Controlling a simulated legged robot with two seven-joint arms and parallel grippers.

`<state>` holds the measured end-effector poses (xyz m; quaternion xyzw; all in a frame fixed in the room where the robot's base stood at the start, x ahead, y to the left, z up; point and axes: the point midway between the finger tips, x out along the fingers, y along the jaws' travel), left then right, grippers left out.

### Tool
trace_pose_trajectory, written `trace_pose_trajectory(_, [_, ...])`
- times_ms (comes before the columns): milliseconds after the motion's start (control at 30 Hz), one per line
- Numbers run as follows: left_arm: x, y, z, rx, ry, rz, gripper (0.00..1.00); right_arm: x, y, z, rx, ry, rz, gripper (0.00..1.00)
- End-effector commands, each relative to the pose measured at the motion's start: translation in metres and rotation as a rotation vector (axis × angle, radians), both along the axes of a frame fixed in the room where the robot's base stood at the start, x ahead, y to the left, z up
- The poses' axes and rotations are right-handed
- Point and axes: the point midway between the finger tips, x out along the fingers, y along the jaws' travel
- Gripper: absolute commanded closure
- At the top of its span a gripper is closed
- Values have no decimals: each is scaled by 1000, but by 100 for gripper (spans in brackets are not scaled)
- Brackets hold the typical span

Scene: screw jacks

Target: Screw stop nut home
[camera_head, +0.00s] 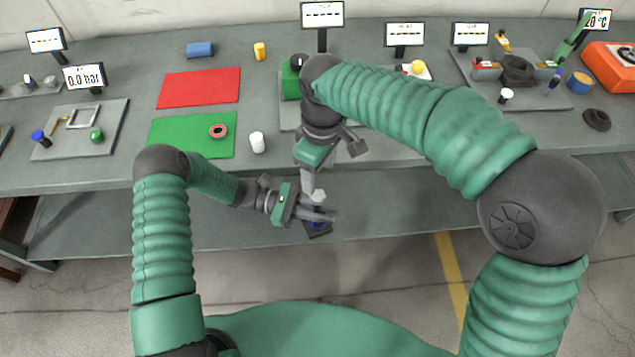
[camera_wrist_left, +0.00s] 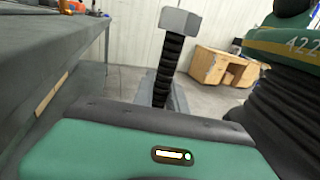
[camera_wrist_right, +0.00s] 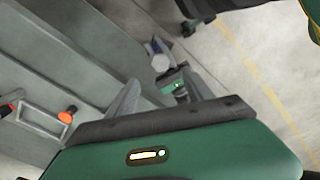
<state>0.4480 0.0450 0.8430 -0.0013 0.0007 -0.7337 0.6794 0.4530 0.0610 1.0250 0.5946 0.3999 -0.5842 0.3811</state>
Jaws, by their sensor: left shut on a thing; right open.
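A black threaded screw (camera_wrist_left: 168,72) stands upright, tilted slightly, in the left wrist view. A light grey hexagonal block (camera_wrist_left: 180,22), seemingly the stop nut, sits at its top end. My left gripper (camera_head: 318,213) is shut on the screw's lower part, in front of the bench edge. The hexagonal block also shows in the right wrist view (camera_wrist_right: 160,62), roughly between and beyond the fingertips of my right gripper (camera_wrist_right: 165,90). My right gripper is open, above the block, pointing down. A dark blue-centred part (camera_head: 317,227) shows below my left fingers. The grip itself is partly hidden.
The grey bench (camera_head: 380,135) runs behind both grippers. On it lie a red mat (camera_head: 199,88), a green mat (camera_head: 180,140) with a red ring (camera_head: 217,131), and a white cylinder (camera_head: 257,142). Open floor lies in front of the bench.

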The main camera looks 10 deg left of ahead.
Motion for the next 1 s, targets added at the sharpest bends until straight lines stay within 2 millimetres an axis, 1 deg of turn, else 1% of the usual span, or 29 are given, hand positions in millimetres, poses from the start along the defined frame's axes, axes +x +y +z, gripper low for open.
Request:
trace_pose_trajectory(33, [0, 0, 2, -4, -2, 0, 100, 1, 0, 10, 1, -3, 0, 40])
trace_pose_trajectory(100, [1, 0, 2, -4, -2, 0, 100, 1, 0, 21, 1, -1, 0, 40])
trace_pose_trajectory(233, [1, 0, 2, -5, -1, 0, 100, 1, 0, 32, 0, 1, 1, 40])
trace_pose_trajectory(367, [1, 0, 2, -5, -2, 0, 100, 0, -1, 34, -1, 1, 1, 40])
trace_pose_trajectory(767, [1, 0, 2, -4, -2, 0, 100, 0, -3, 32, -2, -1, -7, 40])
trace_pose_trajectory(867, [1, 0, 2, -4, -2, 0, 100, 0, -19, 21, -9, -11, -67, 40])
trace_pose_trajectory(967, [0, -1, 2, -4, -2, 0, 100, -3, -56, -1, -13, -35, -207, 40])
trace_pose_trajectory(1000, [0, -1, 2, -4, -2, 0, 100, -6, -76, -13, -11, -47, -288, 40])
